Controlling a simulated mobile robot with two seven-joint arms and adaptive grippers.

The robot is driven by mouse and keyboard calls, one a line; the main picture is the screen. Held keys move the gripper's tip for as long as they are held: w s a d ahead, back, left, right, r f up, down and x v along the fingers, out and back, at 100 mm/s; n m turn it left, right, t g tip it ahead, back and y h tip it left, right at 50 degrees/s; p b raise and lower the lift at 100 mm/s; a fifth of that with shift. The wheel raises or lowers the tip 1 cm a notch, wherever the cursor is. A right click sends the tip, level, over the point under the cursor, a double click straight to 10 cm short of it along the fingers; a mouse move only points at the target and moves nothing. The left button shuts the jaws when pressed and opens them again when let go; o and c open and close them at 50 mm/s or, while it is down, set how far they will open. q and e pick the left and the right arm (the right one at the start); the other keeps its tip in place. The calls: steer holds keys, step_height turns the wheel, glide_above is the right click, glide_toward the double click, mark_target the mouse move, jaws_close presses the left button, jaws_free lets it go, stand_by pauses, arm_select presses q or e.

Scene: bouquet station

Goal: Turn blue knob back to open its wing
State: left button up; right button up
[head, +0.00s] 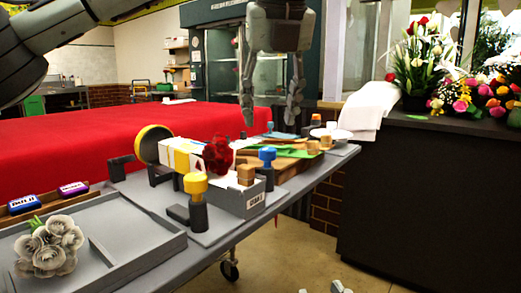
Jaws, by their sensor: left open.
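The blue knob (267,153) sits on a short dark post at the right part of the grey table, behind a light wooden block. My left gripper (270,122) hangs down from the top of the head view with its fingers spread. It is empty and above the blue knob in the picture, apart from it. A green flat piece (290,152) lies beside the knob on a brown board; I cannot tell whether it is the knob's wing. A small grey part at the bottom edge may be my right gripper (341,287); its fingers are not clear.
A yellow knob (195,184) stands on a dark post nearer. A red rose (217,155) is beside a grey box (252,200). A grey tray (130,245) with pale flowers (48,248) is at left. A red-covered table (80,145) lies behind. A dark counter (430,190) is at right.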

mark_target(268, 149)
arm_select(q)
steer(key=x, duration=0.7)
steer(key=shift+d, duration=0.1)
arm_select(e)
steer(key=r, duration=0.1)
steer(key=r+t, duration=0.1)
steer(key=s+r+y, duration=0.1)
steer(key=shift+a+r+t, duration=0.15)
steer(key=shift+a+t, duration=0.15)
steer(key=shift+a, duration=0.1)
arm_select(q)
steer(key=shift+s, duration=0.1)
jaws_close()
arm_select(e)
steer(key=shift+w, duration=0.1)
